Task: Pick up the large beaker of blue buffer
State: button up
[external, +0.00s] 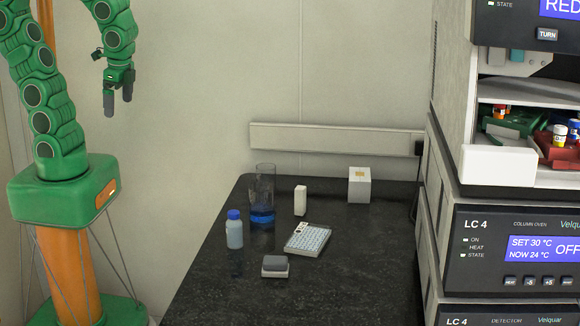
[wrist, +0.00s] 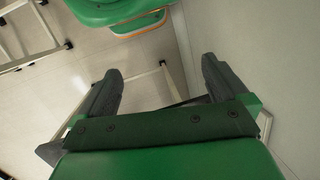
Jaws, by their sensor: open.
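The large beaker (external: 262,192) is clear glass with blue liquid in its lower part. It stands upright near the back left of the dark bench, behind a small bottle. My gripper (external: 118,97) hangs high at the upper left in the external view, well to the left of the beaker and above bench height. It is open and empty. In the wrist view my gripper (wrist: 162,85) shows two dark fingers spread apart, with floor and wall beyond them. The beaker is not in the wrist view.
Column-oven instruments (external: 510,250) stand at right. Bench front is clear.

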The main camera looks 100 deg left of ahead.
jog(key=w+a+f+m+y, duration=0.2)
jog(key=w+a+m+y, duration=0.4)
jog(key=w, duration=0.4)
jog(key=m+t+y, duration=0.2)
jog(key=m+t, duration=0.8)
jog(key=m, duration=1.2)
send_over(252, 204)
jog(key=s+d, duration=0.2)
jog(key=d, duration=0.1)
notch_tip(252, 204, down, 17)
jog(key=shift+a+f, duration=0.15)
jog(key=shift+f, duration=1.4)
jog(key=shift+a+f, duration=0.15)
jog(key=shift+f, duration=1.4)
jog(key=shift+x, duration=2.5)
jog(key=shift+c, duration=0.2)
jog(key=c, duration=1.1)
